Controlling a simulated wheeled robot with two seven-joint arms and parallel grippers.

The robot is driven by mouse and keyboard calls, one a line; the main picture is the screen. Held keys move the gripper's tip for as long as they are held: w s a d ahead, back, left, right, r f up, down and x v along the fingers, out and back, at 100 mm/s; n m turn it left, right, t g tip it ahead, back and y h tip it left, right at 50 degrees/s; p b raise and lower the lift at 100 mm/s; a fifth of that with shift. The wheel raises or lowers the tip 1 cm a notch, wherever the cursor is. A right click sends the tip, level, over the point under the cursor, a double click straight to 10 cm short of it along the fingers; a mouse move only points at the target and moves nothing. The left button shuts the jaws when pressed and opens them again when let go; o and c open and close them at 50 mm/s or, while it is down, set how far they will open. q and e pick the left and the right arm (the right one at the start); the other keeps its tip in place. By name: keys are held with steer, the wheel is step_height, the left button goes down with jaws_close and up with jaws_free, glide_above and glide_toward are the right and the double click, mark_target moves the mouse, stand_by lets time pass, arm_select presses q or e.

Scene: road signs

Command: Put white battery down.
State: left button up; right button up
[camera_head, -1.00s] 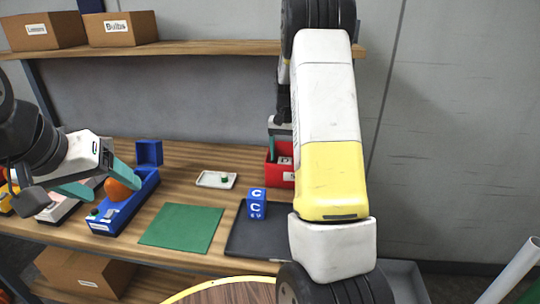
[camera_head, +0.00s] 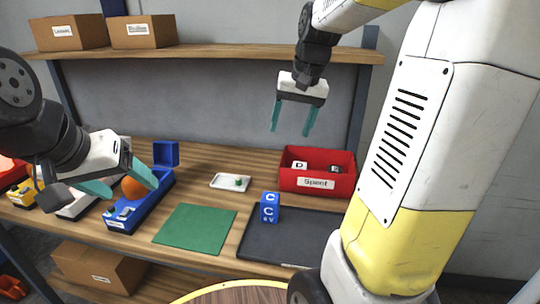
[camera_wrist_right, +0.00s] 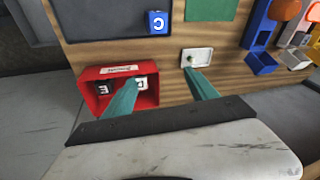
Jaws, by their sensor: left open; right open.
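A white cube with a dark letter, which I take for the white battery (camera_head: 299,165), sits in the red bin labelled "Spent" (camera_head: 317,183). It also shows in the right wrist view (camera_wrist_right: 141,83), partly behind a fingertip. My right gripper (camera_head: 292,131) is open and empty, raised above and a little left of the bin. My left gripper (camera_head: 132,188) is open, its fingers on either side of an orange dome (camera_head: 132,187) on a blue device (camera_head: 140,207); contact is unclear.
A dark cube (camera_head: 335,169) shares the bin. A blue lettered cube (camera_head: 270,207) stands on the dark tray (camera_head: 300,239). A small white tray (camera_head: 222,182) and green mat (camera_head: 195,229) lie to the left. A wooden shelf (camera_head: 220,55) with boxes runs behind.

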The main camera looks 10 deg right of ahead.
steer(key=s+a+n+t, duration=0.1)
steer(key=s+a, duration=0.2)
steer(key=s, duration=0.5)
steer(key=s+a+n+t, duration=0.2)
steer(key=s+a, duration=0.2)
steer(key=s, duration=0.4)
steer(key=shift+s+a+f+y, duration=0.15)
steer(key=shift+s+a+y, duration=0.15)
steer(key=shift+y, duration=0.1)
steer(key=shift+o, duration=0.4)
